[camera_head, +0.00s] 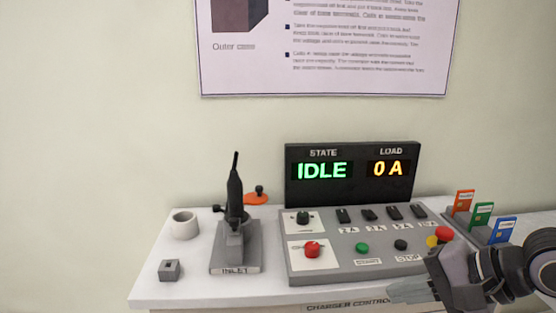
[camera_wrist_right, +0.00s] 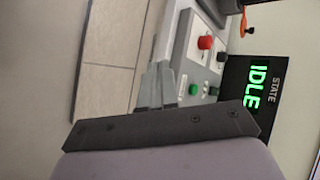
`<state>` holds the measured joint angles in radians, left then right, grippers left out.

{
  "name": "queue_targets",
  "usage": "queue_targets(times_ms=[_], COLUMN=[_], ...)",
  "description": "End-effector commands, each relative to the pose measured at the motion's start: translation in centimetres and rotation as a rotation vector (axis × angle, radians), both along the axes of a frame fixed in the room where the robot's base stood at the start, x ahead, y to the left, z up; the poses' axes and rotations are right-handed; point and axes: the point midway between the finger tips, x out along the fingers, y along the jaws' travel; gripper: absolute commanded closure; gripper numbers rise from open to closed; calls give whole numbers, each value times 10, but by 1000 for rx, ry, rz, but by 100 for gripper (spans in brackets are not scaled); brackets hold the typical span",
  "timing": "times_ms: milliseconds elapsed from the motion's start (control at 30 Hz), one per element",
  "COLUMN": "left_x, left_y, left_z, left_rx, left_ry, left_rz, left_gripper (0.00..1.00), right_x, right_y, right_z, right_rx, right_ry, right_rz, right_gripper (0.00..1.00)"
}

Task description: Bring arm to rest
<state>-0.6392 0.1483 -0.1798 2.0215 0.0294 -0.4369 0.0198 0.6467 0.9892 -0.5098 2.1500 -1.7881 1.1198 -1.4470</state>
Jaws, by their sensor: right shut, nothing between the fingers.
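My right gripper (camera_head: 402,291) is at the lower right of the head view, over the front right edge of the charger control panel (camera_head: 345,262). It is shut and empty. In the right wrist view its fingers (camera_wrist_right: 155,88) point toward the panel side. My right arm runs off the right edge of the head view. The left gripper is in neither view. The display (camera_head: 347,176) behind the panel reads IDLE and 0 A.
A black connector (camera_head: 235,195) stands upright in the grey INLET holder (camera_head: 236,250). Orange, green and blue cards (camera_head: 482,215) stand at right, near a red button (camera_head: 444,233). A poster hangs behind.

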Motion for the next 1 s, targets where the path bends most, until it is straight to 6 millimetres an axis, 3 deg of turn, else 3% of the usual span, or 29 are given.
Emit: queue_targets(times_ms=[33, 133, 300, 467, 567, 667, 700, 833, 900, 1000], left_x=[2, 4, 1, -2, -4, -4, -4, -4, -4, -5], left_y=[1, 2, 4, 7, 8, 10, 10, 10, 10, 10], left_z=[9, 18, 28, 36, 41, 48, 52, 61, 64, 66], left_rx=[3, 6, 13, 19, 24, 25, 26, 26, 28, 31], left_ry=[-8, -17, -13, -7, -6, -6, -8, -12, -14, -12], left_rz=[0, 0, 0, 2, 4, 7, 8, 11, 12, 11], left_gripper=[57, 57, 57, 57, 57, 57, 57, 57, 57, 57], right_x=[-10, -27, -37, -24, -13, -10, -12, -40, -66, -102], right_y=[22, 59, 90, 79, 59, 34, 25, -2, -9, -12], right_z=[0, 7, 30, 34, 15, -23, -43, -118, -157, -198], right_rx=[154, 483, 1069, 1603, 1937, 2273, -2176, -1724, -1520, -1307], right_ry=[105, 340, 830, 1337, 1656, 1961, -1876, -1438, -1222, -985], right_rz=[-6, -48, -200, -422, -596, -795, 795, 710, 653, 582], right_gripper=[100, 100, 100, 100, 100, 100, 100, 100, 100, 100])
